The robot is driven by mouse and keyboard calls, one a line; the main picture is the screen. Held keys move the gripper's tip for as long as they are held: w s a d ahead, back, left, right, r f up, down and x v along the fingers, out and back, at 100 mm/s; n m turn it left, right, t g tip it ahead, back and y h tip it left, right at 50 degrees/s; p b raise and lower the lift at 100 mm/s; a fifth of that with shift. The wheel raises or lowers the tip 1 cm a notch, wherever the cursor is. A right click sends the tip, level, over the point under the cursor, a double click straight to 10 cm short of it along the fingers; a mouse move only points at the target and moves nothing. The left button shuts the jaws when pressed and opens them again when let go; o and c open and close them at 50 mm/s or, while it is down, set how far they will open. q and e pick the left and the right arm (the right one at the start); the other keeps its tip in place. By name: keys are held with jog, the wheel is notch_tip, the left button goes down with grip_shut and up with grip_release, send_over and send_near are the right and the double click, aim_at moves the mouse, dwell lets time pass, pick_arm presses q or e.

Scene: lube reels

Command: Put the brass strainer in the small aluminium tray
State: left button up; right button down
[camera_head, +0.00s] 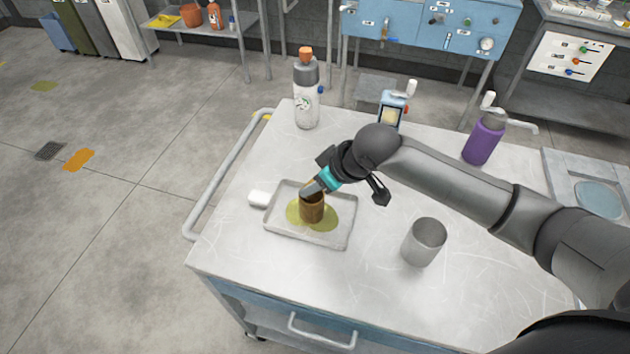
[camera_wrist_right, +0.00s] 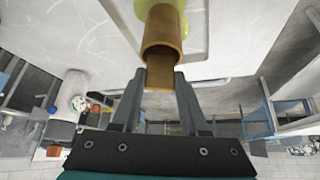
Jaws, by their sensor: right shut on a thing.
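The brass strainer (camera_head: 311,210) is a small brown-gold cup, upright over the floor of the small aluminium tray (camera_head: 338,238). I cannot tell whether its base touches the tray. My right gripper (camera_head: 314,190) reaches in from the right and is shut on the strainer's near rim. In the right wrist view the strainer (camera_wrist_right: 163,32) shows its open mouth, with its wall between the two fingertips (camera_wrist_right: 160,78). A yellow-green oily puddle (camera_head: 329,217) lies in the tray around the strainer. My left gripper is not in view.
A grey metal cup (camera_head: 424,242) stands right of the tray. A white and grey bottle (camera_head: 306,95), a blue device (camera_head: 391,108) and a purple bottle (camera_head: 483,140) stand farther back. The cart top's front (camera_head: 300,275) is clear.

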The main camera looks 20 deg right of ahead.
jog(key=shift+c, duration=2.1)
grip_release()
jog(key=shift+r, duration=0.15)
jog(key=p+v, duration=0.1)
jog(key=v, duration=1.1)
jog(key=shift+p, duration=0.35)
